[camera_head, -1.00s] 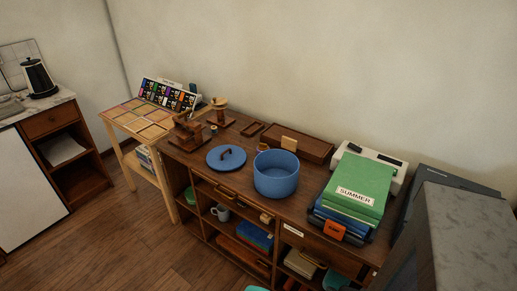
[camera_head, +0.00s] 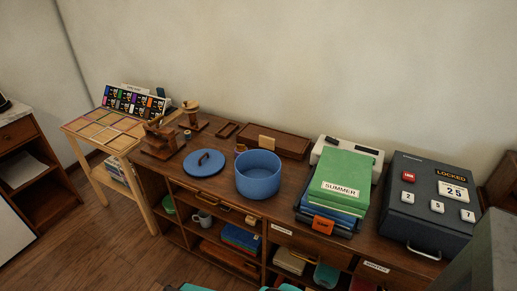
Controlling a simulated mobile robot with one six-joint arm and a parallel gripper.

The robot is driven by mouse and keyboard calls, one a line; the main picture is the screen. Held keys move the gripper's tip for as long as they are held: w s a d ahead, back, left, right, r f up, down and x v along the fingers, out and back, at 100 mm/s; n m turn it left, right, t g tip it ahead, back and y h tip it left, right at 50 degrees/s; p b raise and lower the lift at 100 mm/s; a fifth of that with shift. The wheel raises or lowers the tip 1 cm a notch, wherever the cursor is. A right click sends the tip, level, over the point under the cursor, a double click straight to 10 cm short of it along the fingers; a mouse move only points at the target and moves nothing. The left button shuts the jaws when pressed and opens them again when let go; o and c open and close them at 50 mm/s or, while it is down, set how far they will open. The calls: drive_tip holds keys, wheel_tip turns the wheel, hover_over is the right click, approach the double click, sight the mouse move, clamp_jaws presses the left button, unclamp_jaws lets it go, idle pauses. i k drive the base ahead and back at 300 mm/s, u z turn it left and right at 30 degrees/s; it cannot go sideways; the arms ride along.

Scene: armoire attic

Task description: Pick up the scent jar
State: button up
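No thing in view is marked as the scent jar, and I cannot tell which one it is. A very small jar-like item (camera_head: 187,135) stands on the dark wooden cabinet top (camera_head: 225,205), beside the wooden stands at its left end; it is too small to make out well. A large open blue pot (camera_head: 258,180) stands on the same top, with a round blue lid (camera_head: 204,163) lying flat to its left. I cannot make out my gripper in this view.
A dark lockbox (camera_head: 432,203) reading "LOCKED" stands further right. A wooden box (camera_head: 279,145) lies behind the pot. A side table (camera_head: 102,130) with colour cards stands left. Shelves below hold a mug (camera_head: 203,219) and books.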

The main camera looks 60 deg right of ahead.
sight(237, 153)
drive_tip(key=u, duration=0.2)
drive_tip(key=k, duration=0.15)
drive_tip(key=z, duration=1.85)
drive_tip(key=k, duration=0.9)
drive_tip(key=u, duration=0.15)
drive_tip(key=i, duration=0.8)
